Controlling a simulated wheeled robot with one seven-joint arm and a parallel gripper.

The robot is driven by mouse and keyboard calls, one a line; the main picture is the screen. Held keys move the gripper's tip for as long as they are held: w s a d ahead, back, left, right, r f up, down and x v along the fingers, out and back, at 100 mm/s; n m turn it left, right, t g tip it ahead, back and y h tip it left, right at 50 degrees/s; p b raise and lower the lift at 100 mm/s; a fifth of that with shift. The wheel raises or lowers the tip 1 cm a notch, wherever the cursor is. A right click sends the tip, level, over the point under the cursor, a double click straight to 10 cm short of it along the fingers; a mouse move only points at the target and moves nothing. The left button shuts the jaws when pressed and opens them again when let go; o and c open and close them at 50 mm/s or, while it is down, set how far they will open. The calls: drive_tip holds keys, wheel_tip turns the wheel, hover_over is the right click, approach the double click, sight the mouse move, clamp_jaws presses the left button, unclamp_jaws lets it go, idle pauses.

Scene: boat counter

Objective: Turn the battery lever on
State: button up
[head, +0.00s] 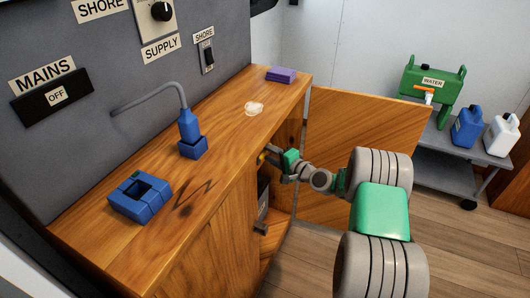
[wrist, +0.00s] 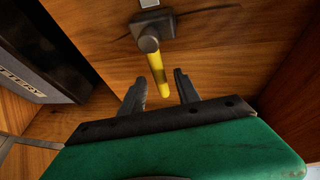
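The battery lever (wrist: 158,72) is a yellow handle on a grey round pivot, fixed to a wooden panel inside the cupboard. In the head view only a small yellow bit of it (head: 262,157) shows by the cupboard opening. My gripper (wrist: 160,84) is open, with its two dark fingers on either side of the lever's free end. There are visible gaps between the fingers and the lever in the wrist view. In the head view my gripper (head: 272,153) reaches in at the cupboard front, its tips partly hidden.
A dark box with a partly visible battery label (wrist: 25,75) stands at left inside the cupboard. The wooden door (head: 360,150) stands open beside my arm. A blue plug (head: 190,130), blue block (head: 140,198) and purple block (head: 281,75) are on the counter (head: 225,115).

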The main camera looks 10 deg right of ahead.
drive_tip(key=shift+x, duration=1.45)
drive_tip(key=shift+c, duration=0.5)
clamp_jaws()
